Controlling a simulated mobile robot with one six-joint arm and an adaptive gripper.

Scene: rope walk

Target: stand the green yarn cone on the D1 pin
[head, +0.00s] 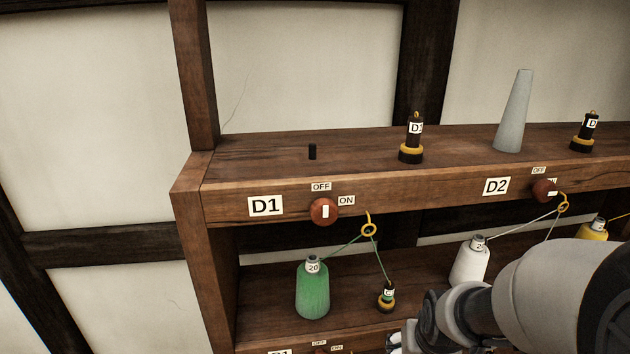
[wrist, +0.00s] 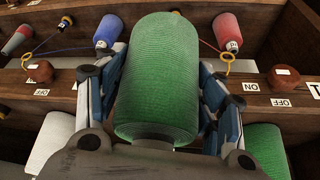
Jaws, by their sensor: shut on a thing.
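A large green yarn cone (wrist: 165,80) is between the two fingers of my gripper (wrist: 160,92) in the wrist view, and both fingers are closed on its sides. This held cone does not show in the head view, where my arm enters at the lower right. The D1 pin (head: 312,152) is a short dark peg standing bare on the top shelf, above and behind the D1 label (head: 265,206). A second green cone (head: 313,291), tagged 20, stands on the shelf below.
A dark bobbin (head: 412,139) and a grey empty cone (head: 514,112) stand right of the pin. A red knob (head: 323,211) and a yellow hook (head: 369,227) with green thread are on the front rail. A white cone (head: 469,262) stands lower right. Space around the pin is clear.

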